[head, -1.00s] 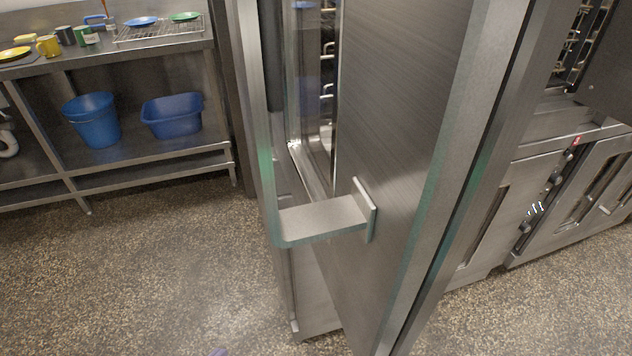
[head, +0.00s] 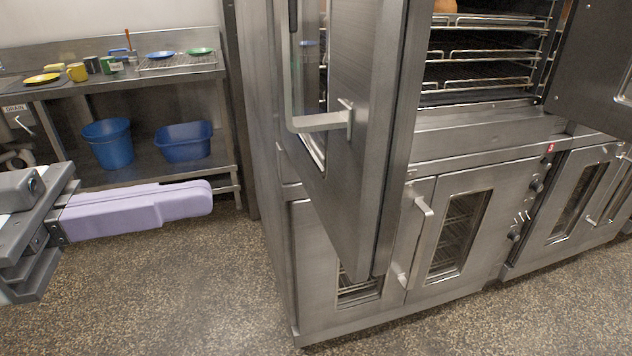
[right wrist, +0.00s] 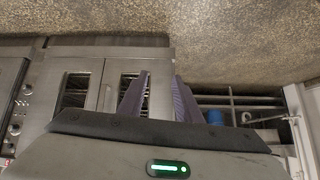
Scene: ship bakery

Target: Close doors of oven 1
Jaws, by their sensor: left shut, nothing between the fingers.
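A steel oven stands at the centre and right of the head view. Its upper left door (head: 360,110) stands open toward me, with a bar handle (head: 318,122) on its outer face. Its upper right door (head: 606,50) is also open, cut off by the right edge. My left gripper (head: 207,197) has pale purple fingers closed together. It is left of the open left door, apart from it, above the floor. My right gripper (right wrist: 160,78) shows only in the right wrist view, its two purple fingers apart with nothing between them. No label shows which oven is number 1.
The lower oven doors (head: 425,225) are shut, with handles sticking out. Racks (head: 480,85) show inside the upper chamber. A steel table (head: 110,80) with cups and plates stands back left, with a blue bucket (head: 108,145) and blue tub (head: 184,142) below. The speckled floor (head: 190,290) in front is clear.

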